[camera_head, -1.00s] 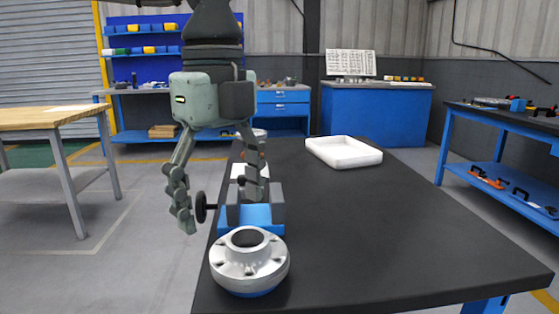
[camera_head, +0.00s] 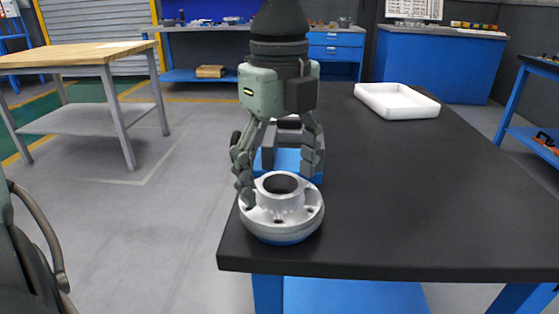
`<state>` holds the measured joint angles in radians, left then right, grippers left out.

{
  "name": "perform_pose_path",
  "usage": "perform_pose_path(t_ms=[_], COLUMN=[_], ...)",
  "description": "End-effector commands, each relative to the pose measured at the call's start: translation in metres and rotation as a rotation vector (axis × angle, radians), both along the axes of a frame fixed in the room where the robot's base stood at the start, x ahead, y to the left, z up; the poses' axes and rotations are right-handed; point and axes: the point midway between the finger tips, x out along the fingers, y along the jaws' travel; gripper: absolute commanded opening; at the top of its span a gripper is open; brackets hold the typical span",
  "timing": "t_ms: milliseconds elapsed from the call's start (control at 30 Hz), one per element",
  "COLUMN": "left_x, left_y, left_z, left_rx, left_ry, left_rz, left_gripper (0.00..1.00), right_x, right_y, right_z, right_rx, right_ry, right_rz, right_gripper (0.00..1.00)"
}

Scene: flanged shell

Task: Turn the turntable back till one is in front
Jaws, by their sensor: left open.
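The silver flanged shell (camera_head: 282,221), with a raised hub and several dark holes in its flange, sits at the table's near left corner. A blue rim of the turntable (camera_head: 285,241) shows beneath it; the rest is hidden. One hole lies near the front of the flange, slightly left of centre. My left gripper (camera_head: 279,182) is open, pointing down just behind and over the shell. Its left finger overlaps the flange's left edge; I cannot tell whether it touches. Its right finger is behind the hub, to the right. My right gripper is not in view.
A blue vise with grey jaws (camera_head: 270,147) stands right behind the shell, partly hidden by my gripper. A white tray (camera_head: 397,103) lies farther back on the dark table (camera_head: 420,200). The table's middle and right are clear.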

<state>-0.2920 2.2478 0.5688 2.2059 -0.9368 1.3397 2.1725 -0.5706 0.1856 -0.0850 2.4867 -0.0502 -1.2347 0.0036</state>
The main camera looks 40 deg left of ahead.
Motion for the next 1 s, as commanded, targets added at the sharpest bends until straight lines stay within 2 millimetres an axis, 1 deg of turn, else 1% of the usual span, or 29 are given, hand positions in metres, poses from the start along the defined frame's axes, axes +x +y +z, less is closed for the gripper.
perform_pose_path(t_ms=[200,833,867,1000], left_x=[0.0000,0.0001,0.0001,0.0001], left_y=[-0.0001,-0.0001,-0.0001,-0.0001], left_z=[-0.0002,0.0001,0.0001,0.0000], left_rx=[0.000,0.000,0.000,0.000], left_ry=[0.000,-0.001,-0.001,-0.001], left_rz=[0.000,-0.001,-0.001,-0.003], left_gripper=[0.80,0.02,0.00,0.00], right_x=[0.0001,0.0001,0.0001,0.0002], right_y=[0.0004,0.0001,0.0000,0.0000], right_z=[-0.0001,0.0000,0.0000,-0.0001], right_rx=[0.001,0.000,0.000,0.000], right_ry=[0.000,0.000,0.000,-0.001], right_rz=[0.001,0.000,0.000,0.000], right_gripper=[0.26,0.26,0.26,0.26])
